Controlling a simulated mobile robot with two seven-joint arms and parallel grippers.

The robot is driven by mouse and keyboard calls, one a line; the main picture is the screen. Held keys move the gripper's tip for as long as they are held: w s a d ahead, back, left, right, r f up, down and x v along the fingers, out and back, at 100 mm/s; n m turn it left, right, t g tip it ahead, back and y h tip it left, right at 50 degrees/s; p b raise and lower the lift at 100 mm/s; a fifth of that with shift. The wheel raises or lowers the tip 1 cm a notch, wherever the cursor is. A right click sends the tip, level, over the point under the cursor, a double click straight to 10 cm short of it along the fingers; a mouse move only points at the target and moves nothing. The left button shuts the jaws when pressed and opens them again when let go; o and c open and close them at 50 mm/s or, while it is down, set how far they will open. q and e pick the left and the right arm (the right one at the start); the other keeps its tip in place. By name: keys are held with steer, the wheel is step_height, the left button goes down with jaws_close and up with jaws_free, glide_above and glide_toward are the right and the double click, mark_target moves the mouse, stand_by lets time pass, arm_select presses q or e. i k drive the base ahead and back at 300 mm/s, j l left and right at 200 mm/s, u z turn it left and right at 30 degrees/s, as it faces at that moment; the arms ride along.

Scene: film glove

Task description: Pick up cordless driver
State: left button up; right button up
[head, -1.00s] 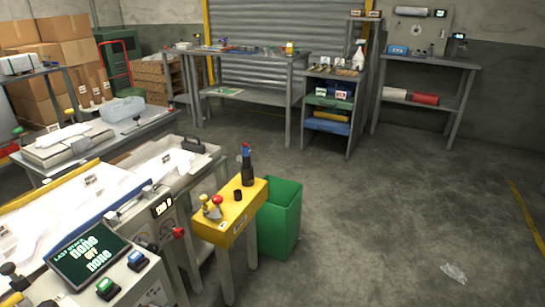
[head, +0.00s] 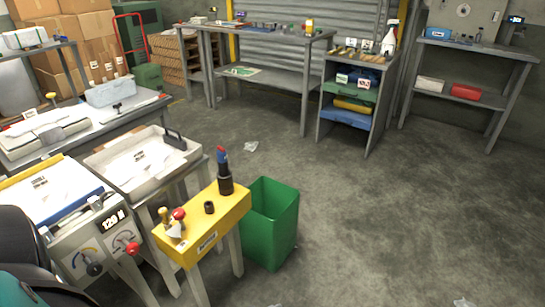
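I cannot make out a cordless driver with certainty. An upright dark tool with a blue and red top (head: 224,170) stands at the back end of the small yellow stand (head: 204,226); it is too small to identify. Small tools (head: 270,25) lie on the back workbench (head: 255,38), also too small to tell apart. Neither of my grippers shows. A dark rounded shape with teal below it, which may be part of my arm, cuts in at the lower left and hides part of the machine there.
A green bin (head: 270,222) stands right against the yellow stand. A machine with dials (head: 103,243) and a white tray (head: 140,165) are on the left. A tool shelf unit (head: 357,97) and a side table (head: 470,52) stand behind. The floor at centre right is mostly clear.

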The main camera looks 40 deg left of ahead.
mark_target(223, 162)
steer(key=i+z, duration=0.1)
steer(key=i, duration=1.25)
steer(key=i+u, duration=0.45)
steer(key=i+l+u, duration=0.4)
steer(key=i, duration=0.2)
steer(key=i+u, duration=0.15)
steer(key=u, duration=0.35)
steer(key=i+j+u, duration=0.1)
steer(key=u, duration=0.35)
steer(key=i+u, duration=0.2)
steer(key=u, duration=0.3)
steer(key=i+u, duration=0.2)
steer(key=u, duration=0.2)
steer(key=i+l+u, duration=0.15)
steer(key=u, duration=0.2)
